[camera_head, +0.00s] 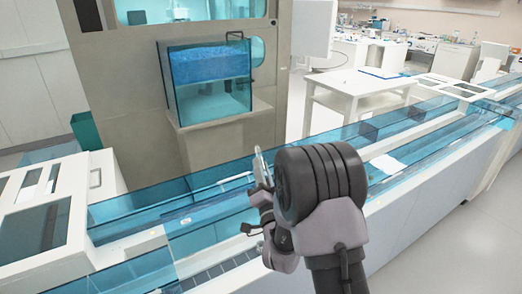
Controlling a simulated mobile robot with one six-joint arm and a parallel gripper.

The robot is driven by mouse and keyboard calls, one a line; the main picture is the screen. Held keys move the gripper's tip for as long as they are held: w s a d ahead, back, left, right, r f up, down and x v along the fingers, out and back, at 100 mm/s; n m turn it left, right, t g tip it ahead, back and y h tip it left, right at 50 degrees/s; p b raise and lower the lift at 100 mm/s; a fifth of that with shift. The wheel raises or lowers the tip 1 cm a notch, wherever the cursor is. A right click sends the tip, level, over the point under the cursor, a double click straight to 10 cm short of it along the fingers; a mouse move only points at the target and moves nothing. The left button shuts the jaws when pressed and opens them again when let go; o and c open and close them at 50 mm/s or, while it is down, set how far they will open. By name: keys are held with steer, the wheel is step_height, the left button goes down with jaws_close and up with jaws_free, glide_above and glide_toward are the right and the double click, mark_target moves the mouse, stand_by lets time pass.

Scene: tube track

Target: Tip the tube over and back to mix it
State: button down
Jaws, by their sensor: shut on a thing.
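My gripper (262,192) is left of my dark, ribbed wrist, above the clear-walled blue track. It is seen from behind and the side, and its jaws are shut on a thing. A slim, pale upright piece shows at its upper end. It may be the tube or part of a finger; I cannot tell which. The tube's cap, contents and exact tilt cannot be made out, as my gripper and wrist hide much of this area.
The track (410,150) runs from lower left to upper right on a long white base. A white machine (50,215) stands at the left. A blue glass tank (210,80) sits on a ledge behind. A white table (362,98) stands beyond. Open floor lies at the lower right.

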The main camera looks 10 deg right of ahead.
steer(key=g+p, duration=0.1)
steer(key=p, duration=0.1)
steer(key=r+g+p, duration=0.1)
steer(key=p, duration=0.2)
steer(key=shift+w+r+g, duration=0.1)
steer(key=shift+r+g, duration=0.15)
steer(key=shift+g, duration=0.05)
steer(key=g+p, duration=0.3)
steer(key=p, duration=0.6)
steer(key=shift+g, duration=0.3)
steer(key=g+p, duration=0.2)
steer(key=p, duration=0.3)
steer(key=g+p, duration=0.3)
steer(key=p, duration=0.3)
steer(key=shift+f+g, duration=0.2)
steer(key=shift+g, duration=0.1)
steer(key=g+p, duration=0.1)
steer(key=p, duration=0.1)
steer(key=g+p, duration=0.2)
steer(key=shift+f, duration=0.35)
steer(key=g+p, duration=0.1)
steer(key=f+g+p, duration=0.1)
steer(key=shift+g, duration=0.4)
steer(key=g, duration=0.2)
steer(key=f+g, duration=0.1)
steer(key=shift+s, duration=0.3)
steer(key=shift+g, duration=0.5)
steer(key=shift+s+r, duration=0.15)
steer(key=shift+r, duration=0.05)
